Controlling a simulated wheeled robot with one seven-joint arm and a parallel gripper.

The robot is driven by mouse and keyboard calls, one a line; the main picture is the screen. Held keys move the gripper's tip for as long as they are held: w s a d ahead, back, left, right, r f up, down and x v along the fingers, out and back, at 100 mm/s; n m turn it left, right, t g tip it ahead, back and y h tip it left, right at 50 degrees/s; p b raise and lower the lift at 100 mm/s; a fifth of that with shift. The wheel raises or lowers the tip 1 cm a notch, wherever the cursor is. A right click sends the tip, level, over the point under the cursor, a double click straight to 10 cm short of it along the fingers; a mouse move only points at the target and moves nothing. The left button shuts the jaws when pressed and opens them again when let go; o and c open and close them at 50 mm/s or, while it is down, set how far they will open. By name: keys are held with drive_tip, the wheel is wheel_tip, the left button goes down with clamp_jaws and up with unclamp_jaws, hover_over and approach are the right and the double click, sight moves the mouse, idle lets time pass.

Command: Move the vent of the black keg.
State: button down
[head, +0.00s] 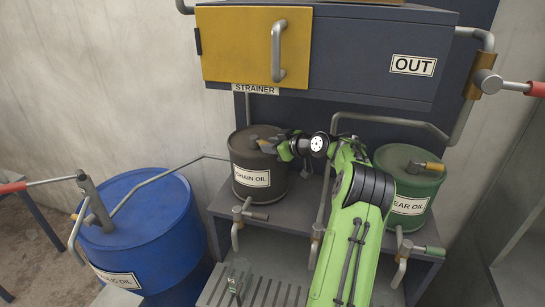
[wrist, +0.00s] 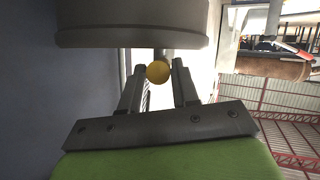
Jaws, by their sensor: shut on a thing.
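The black keg (head: 248,178), labelled CHAIN OIL, stands upright on the dark shelf. My gripper (head: 272,145) reaches in from the right at the keg's top and hides most of the vent there. In the wrist view, a round yellow tip (wrist: 158,72), which looks like the end of the vent's lever, sits between the two fingers of my gripper (wrist: 160,70). The fingers are shut on the vent. A broad rounded body with a rim, probably the keg, fills the top of the wrist view (wrist: 130,30). How far the vent is turned cannot be told.
A green keg (head: 398,185) with a yellow-tipped lever stands right of my arm. A blue drum (head: 150,235) stands at the left. The strainer box (head: 255,45) with its handle overhangs the kegs. Pipes and taps (head: 240,215) lie close around the shelf.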

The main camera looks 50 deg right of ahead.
drive_tip(key=w+a+m+g+h+b, duration=0.4)
drive_tip(key=a+m+g+h, duration=0.3)
drive_tip(key=m+h, duration=0.5)
drive_tip(key=shift+w+a+m+g, duration=0.2)
drive_tip(key=shift+a+m+g, duration=0.1)
drive_tip(key=shift+m+g, duration=0.3)
drive_tip(key=c, duration=1.2)
unclamp_jaws()
drive_tip(key=shift+o, duration=1.4)
drive_tip(key=shift+w+d, duration=0.1)
drive_tip(key=shift+w, duration=0.05)
